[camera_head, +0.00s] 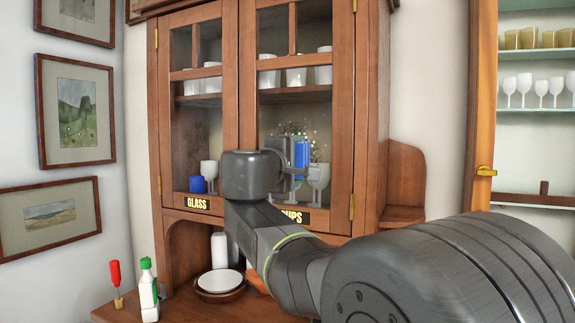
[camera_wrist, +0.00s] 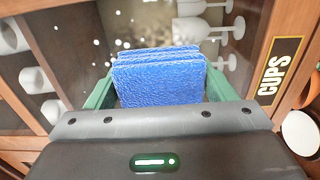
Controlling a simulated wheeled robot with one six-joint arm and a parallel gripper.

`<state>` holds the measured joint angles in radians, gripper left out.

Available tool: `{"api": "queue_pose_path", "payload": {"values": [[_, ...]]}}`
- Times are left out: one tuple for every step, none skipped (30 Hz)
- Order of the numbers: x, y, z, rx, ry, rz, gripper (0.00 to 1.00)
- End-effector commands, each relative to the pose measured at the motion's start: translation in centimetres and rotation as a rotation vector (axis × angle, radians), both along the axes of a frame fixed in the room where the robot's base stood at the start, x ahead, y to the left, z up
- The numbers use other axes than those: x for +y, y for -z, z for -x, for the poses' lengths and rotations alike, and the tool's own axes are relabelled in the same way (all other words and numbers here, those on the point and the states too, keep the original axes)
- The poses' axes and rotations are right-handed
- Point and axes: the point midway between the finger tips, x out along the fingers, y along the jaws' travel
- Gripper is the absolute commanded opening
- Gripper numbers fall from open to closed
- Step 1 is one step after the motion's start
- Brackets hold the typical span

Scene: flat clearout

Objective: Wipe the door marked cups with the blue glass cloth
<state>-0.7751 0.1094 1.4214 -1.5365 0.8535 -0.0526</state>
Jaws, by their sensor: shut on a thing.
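The door marked cups (camera_head: 343,120) is the right glazed door of the wooden cabinet and is shut. Its label (camera_head: 300,217) is partly hidden by my arm and reads CUPS in full in the wrist view (camera_wrist: 281,68). Pale specks (camera_head: 290,130) dot its glass, and they show in the wrist view (camera_wrist: 122,42) above and left of the cloth. My gripper (camera_head: 300,160) is shut on the blue glass cloth (camera_wrist: 158,82), a folded pad between green fingers, in front of the lower pane. I cannot tell whether the cloth touches the glass.
The door marked glass (camera_head: 230,100) stands shut on the left. A green-topped bottle (camera_head: 148,292), a red-handled tool (camera_head: 115,273) and stacked dishes (camera_head: 220,282) are on the counter below. A shelf unit with glasses (camera_head: 540,90) is at right.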

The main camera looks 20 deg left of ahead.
Motion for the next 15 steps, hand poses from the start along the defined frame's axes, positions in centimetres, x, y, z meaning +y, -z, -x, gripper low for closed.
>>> {"api": "queue_pose_path", "payload": {"values": [[-0.6, 0.2, 0.0, -0.001, 0.003, -0.002, 0.59], [-0.9, 0.2, 0.0, 0.0, 0.003, -0.002, 0.59], [-1.2, 0.2, 0.0, 0.001, 0.003, -0.001, 0.59], [-1.4, 0.2, 0.0, 0.001, 0.004, 0.0, 0.59], [-1.6, 0.2, 0.0, 0.001, 0.004, 0.0, 0.59], [-1.7, 0.1, 0.0, 0.001, 0.004, 0.0, 0.59], [-1.8, 0.1, 0.0, 0.001, 0.004, 0.0, 0.59], [-1.9, 0.1, 0.0, 0.001, 0.003, 0.0, 0.59], [-1.9, 0.1, 0.0, 0.001, 0.003, 0.0, 0.59], [-2.0, 0.1, 0.0, 0.001, 0.003, 0.0, 0.59], [-2.1, 0.1, 0.0, 0.0, 0.003, 0.0, 0.59], [-2.4, 0.1, 0.1, 0.0, 0.003, 0.0, 0.59], [-2.6, 0.1, 0.1, 0.0, 0.003, 0.0, 0.59], [-2.8, 0.2, 0.1, 0.0, 0.004, 0.0, 0.59], [-3.2, 0.2, 0.1, 0.001, 0.005, 0.0, 0.59]]}}
